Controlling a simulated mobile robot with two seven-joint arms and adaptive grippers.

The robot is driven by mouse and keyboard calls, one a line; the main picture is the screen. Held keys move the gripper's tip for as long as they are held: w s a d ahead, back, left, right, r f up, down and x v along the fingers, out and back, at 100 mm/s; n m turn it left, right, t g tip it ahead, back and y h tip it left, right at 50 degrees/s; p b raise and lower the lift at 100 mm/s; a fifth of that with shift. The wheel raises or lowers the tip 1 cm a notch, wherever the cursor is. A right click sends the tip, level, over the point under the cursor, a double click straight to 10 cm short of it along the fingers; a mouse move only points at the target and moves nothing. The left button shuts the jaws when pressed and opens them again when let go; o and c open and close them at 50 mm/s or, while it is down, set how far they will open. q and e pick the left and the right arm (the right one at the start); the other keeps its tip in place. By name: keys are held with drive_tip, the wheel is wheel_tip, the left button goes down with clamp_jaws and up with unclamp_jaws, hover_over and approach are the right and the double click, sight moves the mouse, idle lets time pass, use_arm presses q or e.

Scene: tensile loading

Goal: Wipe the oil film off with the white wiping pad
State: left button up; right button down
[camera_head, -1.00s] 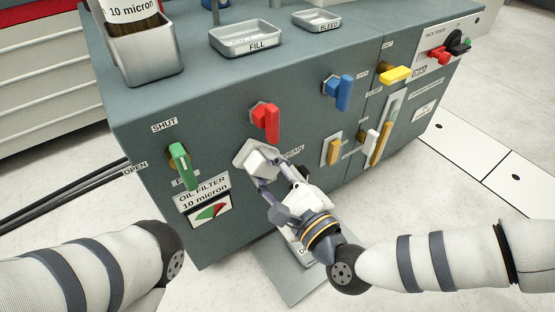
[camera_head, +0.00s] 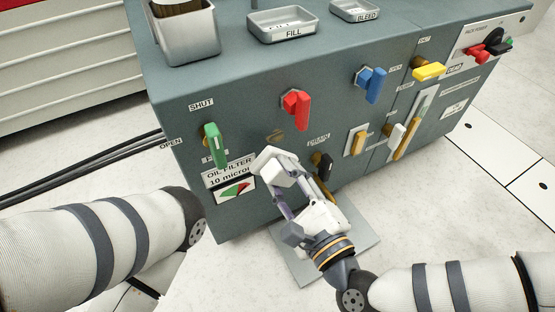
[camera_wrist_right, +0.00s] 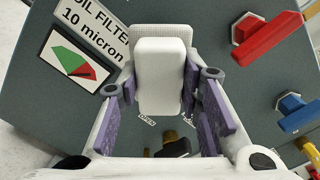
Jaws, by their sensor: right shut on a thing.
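The white wiping pad (camera_head: 274,160) has a block-shaped grip. It also shows in the right wrist view (camera_wrist_right: 160,75), between the purple-lined fingers. My right gripper (camera_head: 283,184) is shut on its block in front of the grey-green cabinet's front face. I cannot tell whether the pad touches the panel. A small brownish patch (camera_head: 276,136), which looks like the oil film, shows just above the pad, below the red valve handle. My left forearm shows at the left of the head view, but its gripper is out of frame.
A green handle (camera_head: 213,145) is left of the pad, a red handle (camera_head: 296,104) above, and a blue handle (camera_head: 371,84) further right. The oil filter gauge (camera_head: 235,190) is close at left. A black handle (camera_head: 323,166) is right of the gripper. A grey plate (camera_head: 350,240) lies below.

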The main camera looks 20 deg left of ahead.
use_arm(q)
drive_tip(key=shift+r, duration=0.2)
use_arm(e)
drive_tip(key=shift+v, duration=1.1)
drive_tip(key=shift+w+d, duration=0.1)
drive_tip(key=shift+d, duration=0.05)
drive_tip(key=shift+p+v, duration=0.5)
drive_tip(key=shift+v, duration=0.95)
use_arm(q)
drive_tip(key=shift+r, duration=0.25)
use_arm(e)
drive_tip(key=shift+r, duration=0.1)
